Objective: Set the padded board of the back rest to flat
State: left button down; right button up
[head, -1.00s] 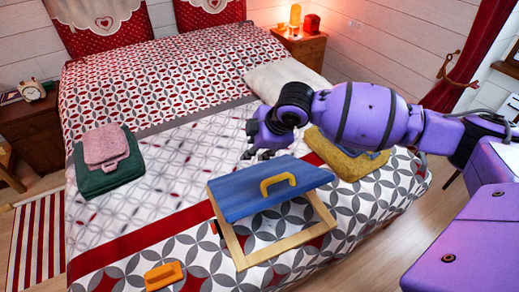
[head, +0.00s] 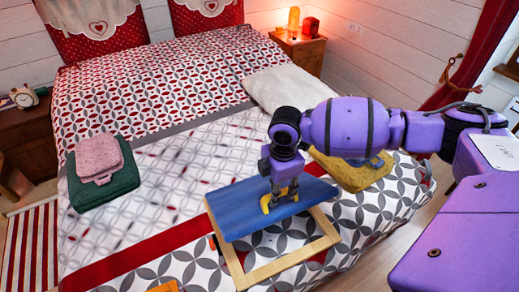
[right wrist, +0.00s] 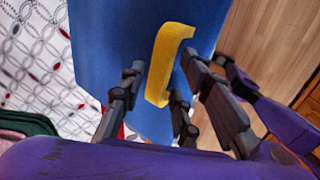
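The back rest lies on the bed, with a blue padded board (head: 235,204) raised at a slant over a pale wooden frame (head: 284,264). The board's yellow handle (head: 267,205) is partly hidden by my right gripper (head: 280,200), which points down at it. In the right wrist view the yellow handle (right wrist: 168,65) stands out from the blue board (right wrist: 108,50). My right gripper's fingers (right wrist: 165,90) are spread on both sides of the handle, with gaps showing; they do not look closed on it. My left gripper is not in view.
A yellow folded item (head: 350,175) lies right of the back rest, partly under my right arm. A pink bag on a green folded cloth (head: 105,192) lies at left. An orange object (head: 165,287) is cut off at the bottom edge. The bed between is clear.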

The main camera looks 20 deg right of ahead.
jog(key=shift+f, duration=0.2)
jog(key=c, duration=0.7)
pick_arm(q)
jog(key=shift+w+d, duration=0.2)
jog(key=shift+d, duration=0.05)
pick_arm(e)
grip_shut()
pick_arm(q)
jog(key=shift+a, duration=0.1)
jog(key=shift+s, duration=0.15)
pick_arm(e)
jog(key=shift+f, duration=0.1)
